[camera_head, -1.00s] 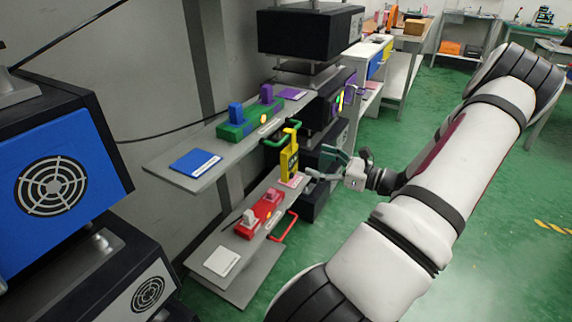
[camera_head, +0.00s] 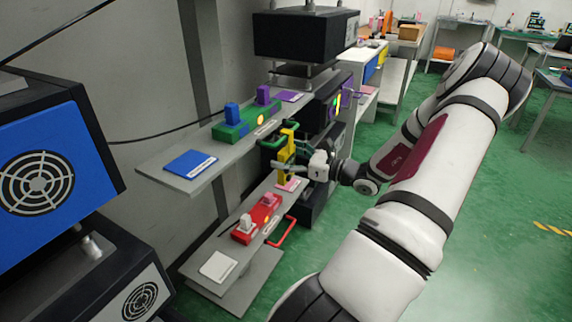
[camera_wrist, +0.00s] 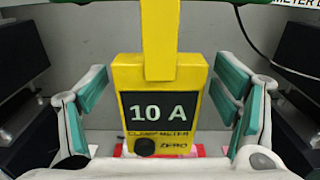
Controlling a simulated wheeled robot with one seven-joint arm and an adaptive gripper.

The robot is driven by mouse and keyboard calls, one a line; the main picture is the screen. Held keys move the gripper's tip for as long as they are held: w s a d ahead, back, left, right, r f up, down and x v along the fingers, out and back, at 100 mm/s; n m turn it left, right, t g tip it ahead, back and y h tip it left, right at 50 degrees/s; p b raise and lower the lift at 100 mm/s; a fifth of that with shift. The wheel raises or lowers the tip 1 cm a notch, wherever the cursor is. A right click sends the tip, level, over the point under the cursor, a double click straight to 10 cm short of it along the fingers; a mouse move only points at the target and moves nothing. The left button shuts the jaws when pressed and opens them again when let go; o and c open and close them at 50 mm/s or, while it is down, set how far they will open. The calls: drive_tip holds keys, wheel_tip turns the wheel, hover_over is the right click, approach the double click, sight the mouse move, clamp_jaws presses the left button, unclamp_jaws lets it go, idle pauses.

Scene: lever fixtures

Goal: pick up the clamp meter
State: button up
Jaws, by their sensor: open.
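The yellow clamp meter (camera_wrist: 160,85) stands upright in the middle of the wrist view, with a dark "10 A" display and a black knob. In the head view, the clamp meter (camera_head: 286,146) is partly hidden by my gripper. My gripper (camera_head: 296,168) is at the clamp meter on the lower shelf. In the wrist view my gripper (camera_wrist: 162,112) is open, with one green-and-white finger on each side of the meter. Gaps show between both fingers and the meter's sides.
The lower shelf (camera_head: 235,285) also holds a red lever fixture (camera_head: 257,218) with a red handle. The upper shelf (camera_head: 208,150) holds a green fixture (camera_head: 240,125) and a blue pad (camera_head: 190,163). Black machines (camera_head: 305,33) stand behind.

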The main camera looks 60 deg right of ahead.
drive_tip(key=shift+c, duration=0.6)
drive_tip(key=c, duration=1.4)
drive_tip(key=shift+r, duration=0.1)
